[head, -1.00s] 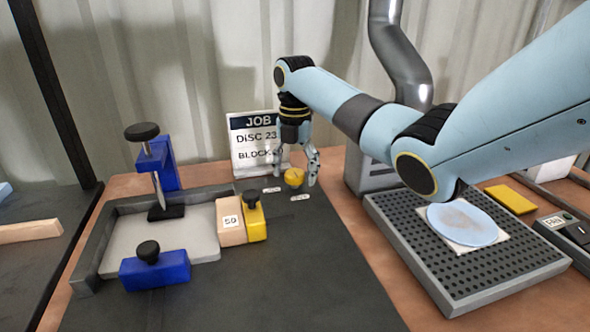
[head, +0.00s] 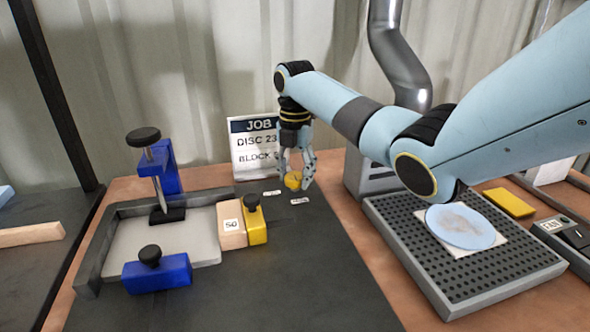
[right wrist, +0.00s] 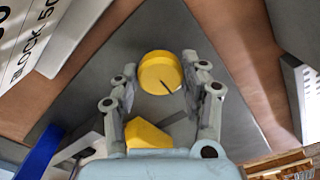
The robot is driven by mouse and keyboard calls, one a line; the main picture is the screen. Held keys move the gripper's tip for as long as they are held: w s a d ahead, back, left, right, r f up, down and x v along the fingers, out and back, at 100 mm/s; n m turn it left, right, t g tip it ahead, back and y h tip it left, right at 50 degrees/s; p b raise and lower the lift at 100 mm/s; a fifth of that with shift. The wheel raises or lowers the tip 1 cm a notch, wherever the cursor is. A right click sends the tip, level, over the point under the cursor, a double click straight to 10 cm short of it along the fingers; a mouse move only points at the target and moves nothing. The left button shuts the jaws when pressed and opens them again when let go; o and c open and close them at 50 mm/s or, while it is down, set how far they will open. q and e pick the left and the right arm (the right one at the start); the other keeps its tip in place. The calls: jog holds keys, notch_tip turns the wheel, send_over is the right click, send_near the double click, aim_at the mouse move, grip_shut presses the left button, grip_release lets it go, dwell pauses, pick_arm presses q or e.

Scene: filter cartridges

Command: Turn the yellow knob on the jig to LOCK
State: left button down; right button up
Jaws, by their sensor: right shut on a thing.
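The yellow knob (head: 292,181) stands at the back right of the dark jig plate (head: 300,270). In the right wrist view the knob (right wrist: 158,68) shows a round top with a short dark line near its lower edge. My right gripper (head: 297,178) points down from above, its two fingers shut on opposite sides of the knob; the fingers (right wrist: 160,68) also show in the right wrist view. Two small white labels lie by the knob, one to its left (head: 272,193) and one in front (head: 300,201); their print is too small to read. My left gripper is out of view.
A job card (head: 254,145) stands behind the knob. A yellow clamp (head: 254,222) and a wooden block marked 50 (head: 231,226) are to its left, beside the grey frame with blue clamps (head: 157,272). A perforated tray (head: 470,282) with a blue disc (head: 461,227) is at right.

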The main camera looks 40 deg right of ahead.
jog(key=m+p, duration=0.5)
jog(key=shift+r, duration=0.25)
jog(key=m+p, duration=0.2)
jog(key=shift+m, duration=0.3)
jog(key=m+p, duration=0.2)
jog(key=m, duration=0.2)
jog(key=shift+f+m, duration=0.1)
jog(key=shift+m, duration=0.2)
jog(key=shift+s+f+m+p, duration=0.1)
jog(key=shift+m+p, duration=1.05)
jog(key=shift+m, duration=1.25)
jog(key=o, duration=1.2)
